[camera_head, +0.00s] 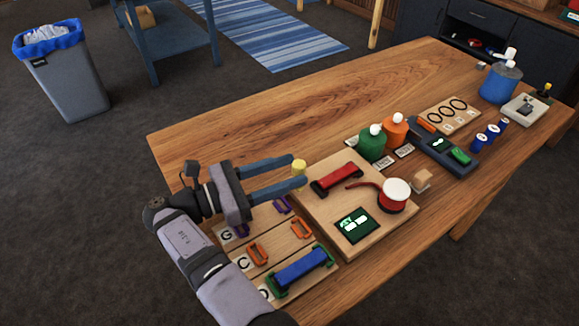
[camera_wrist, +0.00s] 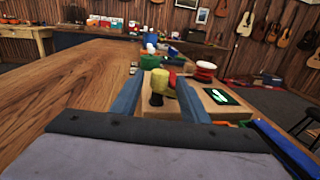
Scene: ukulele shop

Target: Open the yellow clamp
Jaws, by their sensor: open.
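A small upright yellow cylinder (camera_head: 299,168), which looks like the yellow clamp's knob, stands at the far left corner of a wooden board (camera_head: 325,225). My gripper (camera_head: 299,171) is open, with its two blue fingers reaching toward the cylinder and their tips beside it. In the wrist view the yellow piece (camera_wrist: 162,82) shows between the fingers, with a dark part under it. I cannot tell whether a finger touches it. The rest of the clamp is hidden or too small to make out.
A lettered rack (camera_head: 268,275) with coloured pieces lies below my fingers. The table's far left is clear.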

